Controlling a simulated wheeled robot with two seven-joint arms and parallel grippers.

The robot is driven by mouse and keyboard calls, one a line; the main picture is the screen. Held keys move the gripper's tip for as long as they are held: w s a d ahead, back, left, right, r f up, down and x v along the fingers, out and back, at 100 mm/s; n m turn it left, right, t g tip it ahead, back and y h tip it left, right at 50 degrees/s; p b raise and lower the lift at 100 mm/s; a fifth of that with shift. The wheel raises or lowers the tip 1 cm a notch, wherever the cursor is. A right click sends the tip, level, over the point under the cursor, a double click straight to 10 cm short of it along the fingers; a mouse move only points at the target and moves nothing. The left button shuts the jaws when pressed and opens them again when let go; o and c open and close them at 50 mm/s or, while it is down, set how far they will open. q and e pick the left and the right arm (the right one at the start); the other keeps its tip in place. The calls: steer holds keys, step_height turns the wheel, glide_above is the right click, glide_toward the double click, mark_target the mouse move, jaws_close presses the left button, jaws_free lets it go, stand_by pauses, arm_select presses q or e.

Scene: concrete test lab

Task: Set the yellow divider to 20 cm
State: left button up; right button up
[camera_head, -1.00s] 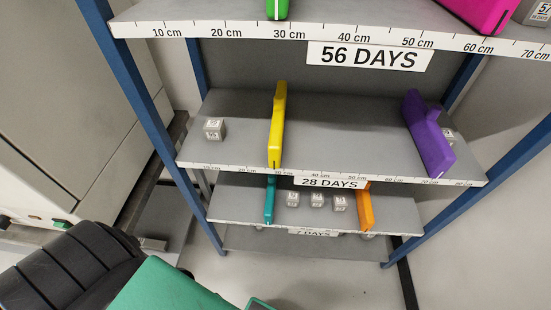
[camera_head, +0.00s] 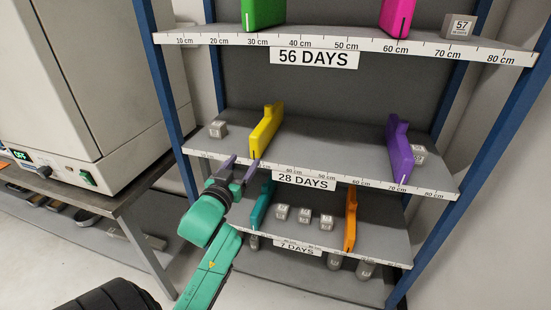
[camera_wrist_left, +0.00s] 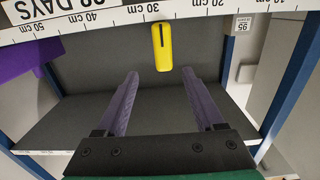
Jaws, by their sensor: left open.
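The yellow divider (camera_head: 266,130) stands upright on the middle shelf, the one labelled 28 DAYS. In the left wrist view the divider (camera_wrist_left: 162,48) shows its front end with a black mark, close to the 30 cm label, slightly on the 20 cm side. My left gripper (camera_head: 240,168) is at the front edge of this shelf, just in front of the divider and slightly left of it. Its two purple fingers are open with nothing between them; in the left wrist view the gripper (camera_wrist_left: 160,76) points towards the divider. My right gripper is not seen.
A small grey cube (camera_head: 217,129) sits left of the divider on the same shelf. A purple divider (camera_head: 400,150) stands far right, with another cube (camera_head: 418,154) beside it. The shelf between the yellow and purple dividers is clear. A blue post (camera_head: 165,80) bounds the left.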

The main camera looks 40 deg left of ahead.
mark_target(259, 135)
arm_select(q)
steer(key=x, duration=0.4)
steer(key=a+r+x, duration=0.1)
steer(key=shift+w+a+p, duration=0.15)
steer(key=shift+w+p, duration=0.1)
steer(key=shift+p, duration=0.1)
steer(key=x, duration=0.9)
steer(key=shift+d, duration=0.25)
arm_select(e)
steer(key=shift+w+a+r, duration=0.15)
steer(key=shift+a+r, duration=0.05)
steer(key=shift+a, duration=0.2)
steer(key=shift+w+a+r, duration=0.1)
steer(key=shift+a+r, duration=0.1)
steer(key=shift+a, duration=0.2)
arm_select(q)
jaws_close()
